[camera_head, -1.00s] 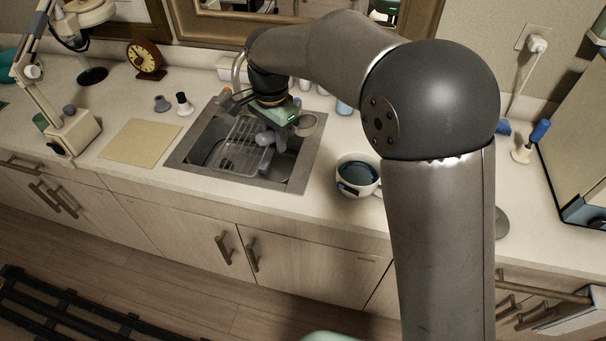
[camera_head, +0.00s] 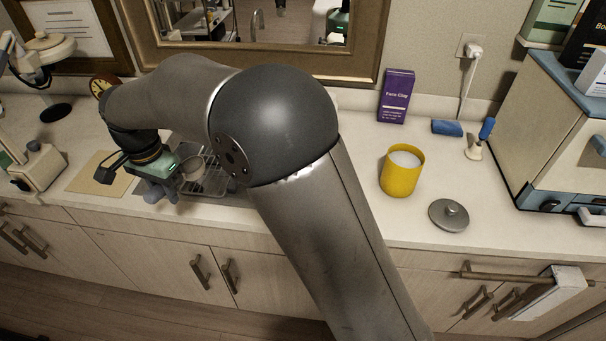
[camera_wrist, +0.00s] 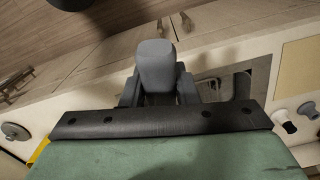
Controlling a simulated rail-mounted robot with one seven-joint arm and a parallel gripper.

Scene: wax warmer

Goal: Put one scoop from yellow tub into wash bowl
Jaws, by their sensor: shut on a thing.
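The yellow tub (camera_head: 402,176) stands open on the counter right of my arm, with pale material inside. Its edge also shows in the wrist view (camera_wrist: 38,152). My gripper (camera_head: 168,188) is over the sink area at the left, far from the tub. It is shut on a grey block-like handle (camera_wrist: 155,66), seen in the wrist view. A greyish cup (camera_head: 193,168), seemingly the scoop's, shows beside the gripper; I cannot tell whether it holds anything. No wash bowl shows now; my arm covers the counter between sink and tub.
A grey knobbed lid (camera_head: 449,215) lies in front of the tub. A purple box (camera_head: 396,97), a blue block (camera_head: 447,128) and a blue-handled brush (camera_head: 481,138) stand behind. A tan board (camera_head: 100,175) lies left of the sink (camera_head: 222,187). The counter around the tub is fairly clear.

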